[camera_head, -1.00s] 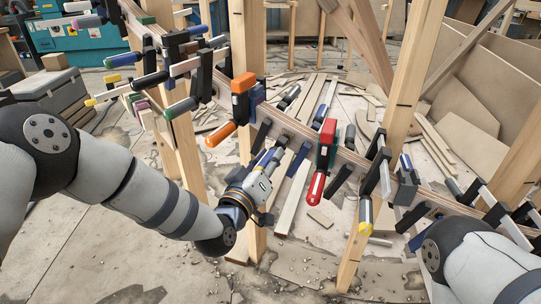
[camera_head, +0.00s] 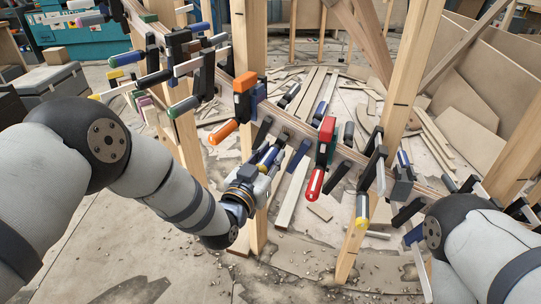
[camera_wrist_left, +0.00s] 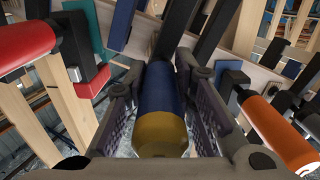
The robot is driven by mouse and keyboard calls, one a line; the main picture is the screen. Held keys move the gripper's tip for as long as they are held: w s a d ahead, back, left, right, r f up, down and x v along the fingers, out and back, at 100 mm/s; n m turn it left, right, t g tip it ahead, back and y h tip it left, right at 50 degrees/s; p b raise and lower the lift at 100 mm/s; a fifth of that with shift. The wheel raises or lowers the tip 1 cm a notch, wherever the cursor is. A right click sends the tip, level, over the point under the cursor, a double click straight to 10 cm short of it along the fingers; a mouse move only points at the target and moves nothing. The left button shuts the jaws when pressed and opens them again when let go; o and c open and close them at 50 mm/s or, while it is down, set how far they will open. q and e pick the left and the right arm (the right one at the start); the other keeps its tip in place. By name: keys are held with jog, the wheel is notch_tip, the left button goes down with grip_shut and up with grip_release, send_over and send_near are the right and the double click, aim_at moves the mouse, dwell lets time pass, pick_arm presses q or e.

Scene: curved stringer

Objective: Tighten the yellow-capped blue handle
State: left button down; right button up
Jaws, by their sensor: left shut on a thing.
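The yellow-capped blue handle (camera_wrist_left: 160,105) points toward the camera in the left wrist view, its yellow end nearest. The pads of my left gripper (camera_wrist_left: 160,115) are on both sides of it, and the gripper is shut on it. In the head view my left gripper (camera_head: 267,170) is at the clamp row on the curved beam, left of the red clamp. It mostly hides the handle there, with a little blue showing. My right arm enters at lower right, but its gripper is not visible.
The orange-handled clamp (camera_head: 243,95) and red-handled clamp (camera_head: 323,150) flank the gripper closely. Several clamps line the curved beam (camera_head: 345,153). Wooden posts (camera_head: 250,40) stand around it. Loose boards lie on the floor behind.

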dwell(0.5)
pick_arm(q)
jog(key=c, duration=1.3)
grip_release()
jog(key=shift+c, duration=0.2)
jog(key=v, duration=1.2)
